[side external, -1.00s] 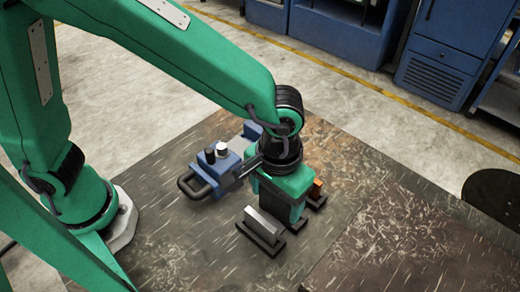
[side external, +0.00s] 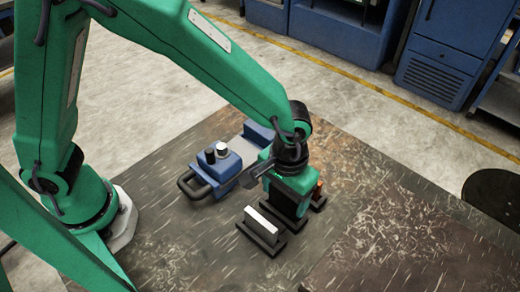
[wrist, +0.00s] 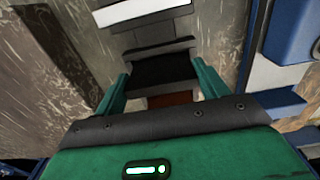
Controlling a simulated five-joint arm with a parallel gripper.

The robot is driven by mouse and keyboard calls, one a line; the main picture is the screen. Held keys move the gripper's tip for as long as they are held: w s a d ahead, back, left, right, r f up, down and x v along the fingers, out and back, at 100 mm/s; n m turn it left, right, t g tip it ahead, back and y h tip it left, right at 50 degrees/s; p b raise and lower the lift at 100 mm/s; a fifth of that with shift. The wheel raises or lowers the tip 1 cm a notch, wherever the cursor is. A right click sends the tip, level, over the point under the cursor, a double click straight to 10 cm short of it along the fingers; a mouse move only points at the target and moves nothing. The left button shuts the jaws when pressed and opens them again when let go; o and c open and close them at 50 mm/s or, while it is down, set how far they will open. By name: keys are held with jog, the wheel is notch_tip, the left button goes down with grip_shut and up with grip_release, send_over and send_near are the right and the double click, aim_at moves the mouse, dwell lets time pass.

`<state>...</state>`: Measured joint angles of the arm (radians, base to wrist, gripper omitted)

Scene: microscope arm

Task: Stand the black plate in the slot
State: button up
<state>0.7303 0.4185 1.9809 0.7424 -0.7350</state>
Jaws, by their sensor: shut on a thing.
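My gripper (side external: 288,190) points down over the mat and is shut on the black plate (side external: 281,201), which hangs upright below the green jaws. In the wrist view the black plate (wrist: 160,70) lies between the two green fingers. A dark grey slotted block (wrist: 153,48) shows just beyond the plate in that view. The gripper and plate hide most of this block in the side view. I cannot tell whether the plate's lower edge is in the slot or above it.
A white plate (side external: 263,221) stands in a dark block at the front. An orange-brown plate (side external: 319,184) stands in a block behind my gripper. A blue microscope-like device (side external: 225,165) with a black handle is close on the left. The mat to the right is clear.

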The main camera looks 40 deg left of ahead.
aim_at(284, 193)
jog(key=shift+f, duration=0.5)
jog(key=shift+f, duration=0.15)
jog(key=o, duration=1.4)
notch_tip(284, 193, up, 12)
jog(key=shift+r, duration=0.15)
jog(key=shift+a, duration=0.15)
